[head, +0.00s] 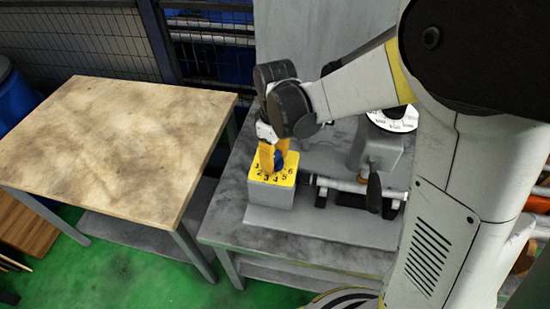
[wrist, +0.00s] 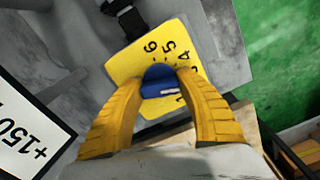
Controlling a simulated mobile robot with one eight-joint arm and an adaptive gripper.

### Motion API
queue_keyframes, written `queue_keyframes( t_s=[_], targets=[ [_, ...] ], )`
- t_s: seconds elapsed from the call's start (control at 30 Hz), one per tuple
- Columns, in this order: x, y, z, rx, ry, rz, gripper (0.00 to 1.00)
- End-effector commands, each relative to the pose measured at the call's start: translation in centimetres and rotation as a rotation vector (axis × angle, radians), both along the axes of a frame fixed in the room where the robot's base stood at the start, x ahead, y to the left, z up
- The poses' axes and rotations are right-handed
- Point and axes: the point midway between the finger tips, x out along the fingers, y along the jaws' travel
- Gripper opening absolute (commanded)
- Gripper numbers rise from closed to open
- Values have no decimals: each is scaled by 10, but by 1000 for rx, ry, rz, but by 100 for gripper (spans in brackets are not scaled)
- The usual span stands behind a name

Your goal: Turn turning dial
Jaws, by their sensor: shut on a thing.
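The turning dial is a blue knob (wrist: 158,82) on a yellow numbered plate (wrist: 128,66), which tops a grey box. In the head view the yellow plate (head: 260,178) sits on the machine's left end, and the blue knob (head: 279,160) shows only partly behind my fingers. My gripper (head: 270,160) points down over the plate. In the wrist view my gripper's yellow fingers (wrist: 165,84) are closed around the blue knob from both sides. The plate's digits 4, 5 and 6 can be read there. The knob's exact pointing direction cannot be told.
The grey grinder bench (head: 225,225) carries a spindle (head: 340,184) with a dark handle (head: 374,193) right of the dial. A grey unit with a white round scale (head: 395,120) stands behind. A wooden-topped table (head: 110,140) is at left. Green floor (head: 130,280) is clear in front.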

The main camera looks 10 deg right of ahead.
Motion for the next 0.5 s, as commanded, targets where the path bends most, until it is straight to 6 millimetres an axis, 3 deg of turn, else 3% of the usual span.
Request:
queue_keyframes(
  t_s=[0.5],
  targets=[
    [-1,0,-1,0,1,75,12]
  ],
)
